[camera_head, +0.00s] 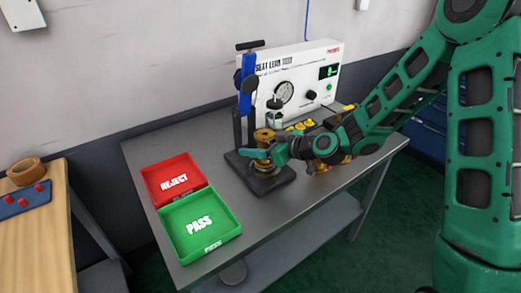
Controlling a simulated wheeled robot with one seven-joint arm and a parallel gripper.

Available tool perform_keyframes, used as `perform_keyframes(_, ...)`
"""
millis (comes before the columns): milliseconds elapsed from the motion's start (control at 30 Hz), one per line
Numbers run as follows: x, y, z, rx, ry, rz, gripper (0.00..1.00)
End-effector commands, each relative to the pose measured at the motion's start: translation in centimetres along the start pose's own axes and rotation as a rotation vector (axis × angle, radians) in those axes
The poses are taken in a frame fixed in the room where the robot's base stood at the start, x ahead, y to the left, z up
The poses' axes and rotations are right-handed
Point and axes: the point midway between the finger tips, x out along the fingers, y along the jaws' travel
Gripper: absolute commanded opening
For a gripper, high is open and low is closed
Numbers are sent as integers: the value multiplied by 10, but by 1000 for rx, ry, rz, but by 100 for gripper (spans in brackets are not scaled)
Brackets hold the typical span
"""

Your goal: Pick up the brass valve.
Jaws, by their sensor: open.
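A brass valve (264,135) stands upright on the dark base of the leak test stand (268,184), in the middle of the table. My gripper (260,154) reaches in from the right and is open. Its green fingers are at the valve's body, partly covering it. I cannot tell whether they touch it. More brass parts with red bits (326,165) show beyond and under my wrist, partly hidden by it.
The white test panel (325,55) with a gauge stands behind the valve, and a blue lever clamp (248,85) rises beside it. A red REJECT tray (174,179) and a green PASS tray (200,225) lie empty at the left. A wooden bench (38,240) stands far left.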

Motion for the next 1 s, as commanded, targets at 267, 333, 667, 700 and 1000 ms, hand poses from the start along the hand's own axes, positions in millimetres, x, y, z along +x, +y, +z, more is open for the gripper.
perform_keyframes(267,0,1,0,0,0,1,37)
perform_keyframes(333,0,1,0,0,0,1,20)
perform_keyframes(667,0,0,-2,-1,4,1,0)
perform_keyframes(700,0,0,-2,-1,3,1,0)
perform_keyframes(1000,-4,0,-12,-4,5,1,0)
